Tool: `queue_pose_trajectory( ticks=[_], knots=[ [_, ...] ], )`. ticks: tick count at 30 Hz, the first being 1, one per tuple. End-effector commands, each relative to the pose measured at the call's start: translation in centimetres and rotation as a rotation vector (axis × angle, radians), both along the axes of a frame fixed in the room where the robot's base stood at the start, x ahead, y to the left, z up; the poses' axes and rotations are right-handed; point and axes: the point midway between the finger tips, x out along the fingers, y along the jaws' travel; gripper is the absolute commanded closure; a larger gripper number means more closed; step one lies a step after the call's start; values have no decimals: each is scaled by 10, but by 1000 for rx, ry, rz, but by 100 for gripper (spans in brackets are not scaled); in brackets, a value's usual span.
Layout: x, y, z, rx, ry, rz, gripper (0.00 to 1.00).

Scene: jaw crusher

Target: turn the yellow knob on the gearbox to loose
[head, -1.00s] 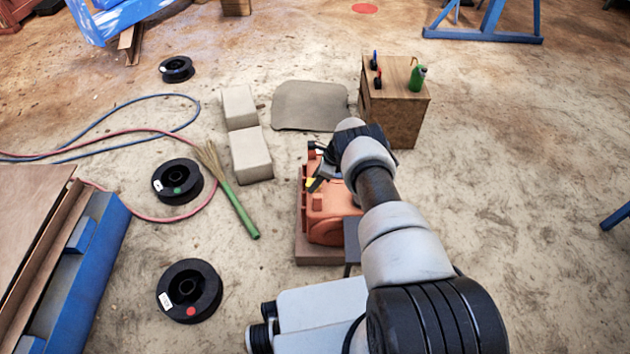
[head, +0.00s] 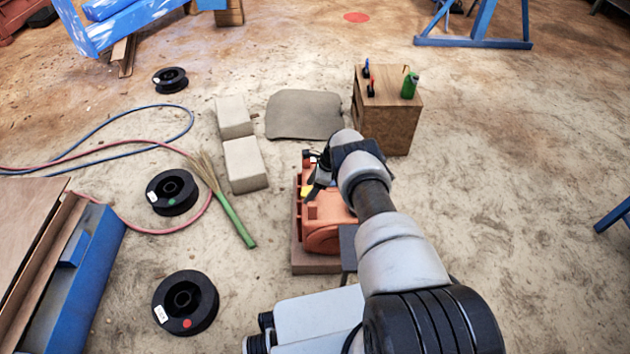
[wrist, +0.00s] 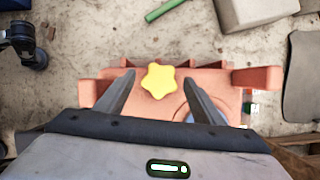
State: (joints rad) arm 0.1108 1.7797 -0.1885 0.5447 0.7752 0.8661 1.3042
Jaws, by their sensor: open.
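The yellow knob (wrist: 159,79) is star-shaped and sits on the orange gearbox (wrist: 210,78) in the wrist view. My gripper (wrist: 158,82) is open, with one finger to the left of the knob and one to the right. Gaps show between the knob and both fingers. The height of the fingertips against the knob is hard to tell. In the head view the gearbox (head: 326,228) rests on a low base, and a small part of the yellow knob (head: 307,192) shows beside my gripper (head: 315,186). My arm hides much of the gearbox's right side.
A wooden crate (head: 388,125) with small items and a green bottle (head: 409,86) stands beyond the gearbox. Pale blocks (head: 245,165), a green broom (head: 234,219) and black spools (head: 185,303) lie to the left. The floor at right is mostly clear.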

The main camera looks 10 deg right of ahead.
Motion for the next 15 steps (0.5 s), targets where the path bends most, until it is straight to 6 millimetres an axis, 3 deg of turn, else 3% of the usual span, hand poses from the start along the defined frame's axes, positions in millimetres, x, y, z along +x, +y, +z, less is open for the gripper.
queue_pose_trajectory(
  ticks=[15],
  knots=[
    [-12, -40, 108, 0, -3, -2, 38]
  ],
)
